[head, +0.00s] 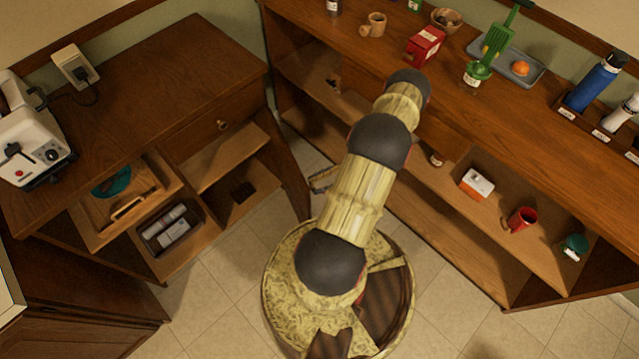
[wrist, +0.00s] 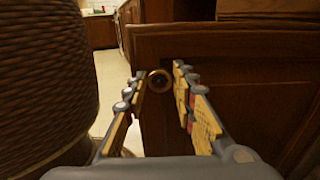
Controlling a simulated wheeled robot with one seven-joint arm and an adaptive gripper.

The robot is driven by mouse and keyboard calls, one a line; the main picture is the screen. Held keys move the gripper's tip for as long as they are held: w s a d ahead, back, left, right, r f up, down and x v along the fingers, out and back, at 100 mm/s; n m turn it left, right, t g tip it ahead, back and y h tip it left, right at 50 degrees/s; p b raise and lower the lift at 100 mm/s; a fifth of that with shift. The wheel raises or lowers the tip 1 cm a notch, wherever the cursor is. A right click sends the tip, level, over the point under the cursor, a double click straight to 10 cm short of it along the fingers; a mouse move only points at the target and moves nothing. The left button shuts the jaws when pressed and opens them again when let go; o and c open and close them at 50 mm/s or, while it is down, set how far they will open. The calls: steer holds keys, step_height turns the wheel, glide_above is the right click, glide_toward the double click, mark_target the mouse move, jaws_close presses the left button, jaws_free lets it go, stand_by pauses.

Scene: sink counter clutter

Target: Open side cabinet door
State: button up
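In the wrist view, a brown wooden cabinet door (wrist: 225,85) with a raised frame fills the right half. A round brass knob (wrist: 158,80) sits near its left edge. My gripper (wrist: 159,74) is open, with one finger to each side of the knob in this view. I cannot tell whether either finger touches it. In the head view, my arm hides the gripper's working area, and the grip on the knob cannot be seen there.
A left wooden cabinet (head: 140,75) has open shelves and a knobbed drawer. A right counter (head: 470,110) holds a red box (head: 424,45), a tray and bottles; its shelves hold a red mug (head: 521,219). Tiled floor (head: 235,300) is free around my base.

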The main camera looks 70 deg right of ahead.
steer(key=o, duration=0.3)
steer(key=shift+o, duration=0.2)
steer(key=v, duration=0.7)
steer(key=shift+s+d, duration=0.15)
steer(key=shift+d, duration=0.05)
steer(key=shift+c, duration=0.6)
